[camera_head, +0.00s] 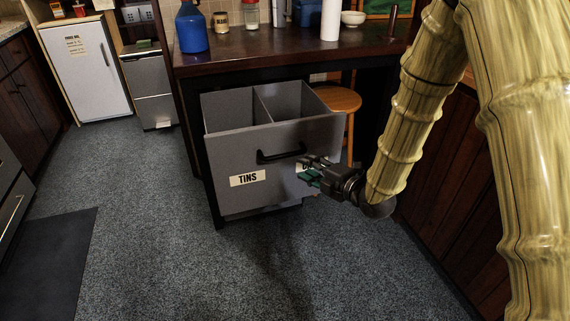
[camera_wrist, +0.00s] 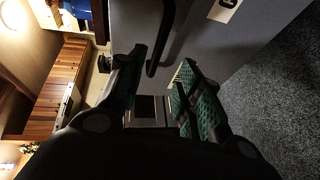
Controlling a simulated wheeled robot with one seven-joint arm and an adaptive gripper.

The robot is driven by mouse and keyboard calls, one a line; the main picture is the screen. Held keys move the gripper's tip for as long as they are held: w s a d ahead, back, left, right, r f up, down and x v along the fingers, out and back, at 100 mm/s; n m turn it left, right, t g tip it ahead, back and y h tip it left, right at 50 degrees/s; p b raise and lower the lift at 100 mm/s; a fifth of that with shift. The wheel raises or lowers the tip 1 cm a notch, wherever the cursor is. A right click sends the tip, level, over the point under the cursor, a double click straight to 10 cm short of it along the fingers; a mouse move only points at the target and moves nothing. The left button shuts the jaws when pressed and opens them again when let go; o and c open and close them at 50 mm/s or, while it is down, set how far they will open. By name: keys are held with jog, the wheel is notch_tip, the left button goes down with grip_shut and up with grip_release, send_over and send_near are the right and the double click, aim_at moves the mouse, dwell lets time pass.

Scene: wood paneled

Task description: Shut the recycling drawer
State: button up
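The grey recycling drawer (camera_head: 275,140) stands pulled out below the dark counter, and its two open compartments show from above. Its front has a black bar handle (camera_head: 281,154), a "TINS" label (camera_head: 248,178) on the left, and a second label partly hidden by my gripper. My gripper (camera_head: 309,173) is at the right part of the drawer front, just below and right of the handle. In the wrist view my gripper (camera_wrist: 157,62) has its green-padded fingers apart, with the handle (camera_wrist: 160,40) seen between the tips. I cannot tell whether they touch the front.
The dark counter (camera_head: 300,42) above holds a blue jug (camera_head: 191,28), jars and a paper roll (camera_head: 330,18). A round wooden stool (camera_head: 340,99) stands behind the drawer's right side. Wooden cabinets (camera_head: 445,150) lie to the right. The carpet (camera_head: 150,220) in front and left is clear.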

aim_at(287, 156)
jog(key=x, duration=1)
jog(key=shift+w+a+b, duration=0.3)
jog(key=shift+c, duration=0.3)
grip_shut()
